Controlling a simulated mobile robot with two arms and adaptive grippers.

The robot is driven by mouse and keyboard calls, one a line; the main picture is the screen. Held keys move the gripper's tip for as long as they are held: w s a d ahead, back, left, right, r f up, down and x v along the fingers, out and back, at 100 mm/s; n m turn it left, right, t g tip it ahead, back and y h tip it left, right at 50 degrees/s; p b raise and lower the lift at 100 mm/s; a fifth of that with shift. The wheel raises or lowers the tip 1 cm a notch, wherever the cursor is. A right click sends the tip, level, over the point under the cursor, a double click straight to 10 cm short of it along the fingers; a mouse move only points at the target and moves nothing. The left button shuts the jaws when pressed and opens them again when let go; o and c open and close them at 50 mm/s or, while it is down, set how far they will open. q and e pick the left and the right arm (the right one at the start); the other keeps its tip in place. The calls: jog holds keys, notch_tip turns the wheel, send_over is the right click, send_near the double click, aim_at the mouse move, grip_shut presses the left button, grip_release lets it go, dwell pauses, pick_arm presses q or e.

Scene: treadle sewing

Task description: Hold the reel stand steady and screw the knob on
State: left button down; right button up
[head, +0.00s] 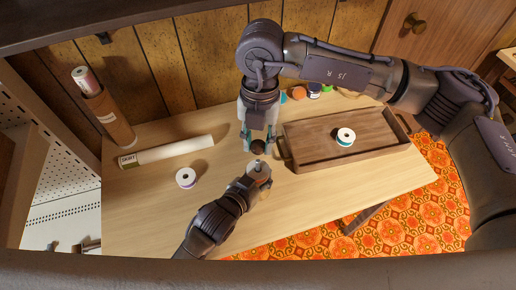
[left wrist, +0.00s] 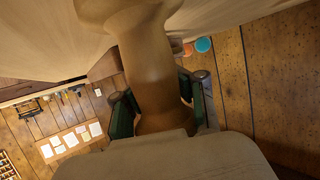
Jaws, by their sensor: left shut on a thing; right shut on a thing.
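My left gripper (head: 256,181) comes in from the lower left and is shut on the reel stand (head: 260,167). The left wrist view shows the stand as a turned brown wooden post (left wrist: 150,70) between the green-padded fingers. In the head view the gripper hides much of the stand. My right gripper (head: 257,136) points down from above and is shut on a dark brown round knob (head: 257,147). The knob is just above the stand's top in the picture; I cannot tell whether they touch.
A white spool (head: 186,178) and a pale roll (head: 172,150) lie on the table (head: 150,215) to the left. A brown tube (head: 108,115) leans at the back left.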

aim_at(257, 161)
jog(key=shift+f, duration=1.15)
jog(key=shift+f, duration=0.9)
jog(key=shift+f, duration=0.6)
jog(key=m, duration=0.4)
jog(key=shift+m+y, duration=0.3)
jog(key=m, duration=0.4)
jog(key=shift+m+y, duration=0.3)
jog(key=m+t, duration=0.1)
jog(key=m, duration=0.6)
